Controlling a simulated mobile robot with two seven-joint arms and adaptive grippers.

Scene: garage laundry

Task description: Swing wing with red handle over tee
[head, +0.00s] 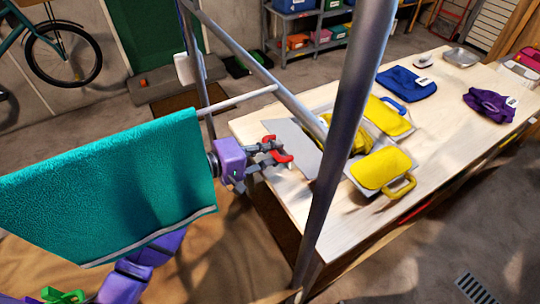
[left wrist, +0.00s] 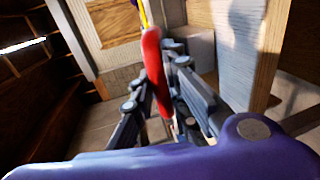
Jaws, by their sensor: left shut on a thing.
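The yellow tee (head: 380,170) lies spread over a grey folding board on the wooden table, partly hidden by a metal pole. The grey wing with the red handle (head: 289,143) is at the board's left side, near the table's edge; I cannot tell whether it is tilted. My left gripper (head: 277,151) is shut on the red handle (head: 282,158). In the left wrist view the red handle (left wrist: 153,65) stands between the fingers. Other wings carry a blue handle (head: 393,104) and a yellow handle (head: 401,188).
A drying rack's metal pole (head: 345,120) crosses the view before the board. A teal towel (head: 105,185) hangs at left, close to my left arm. Folded blue cloth (head: 407,84) and purple cloth (head: 489,105) lie farther along the table (head: 440,125).

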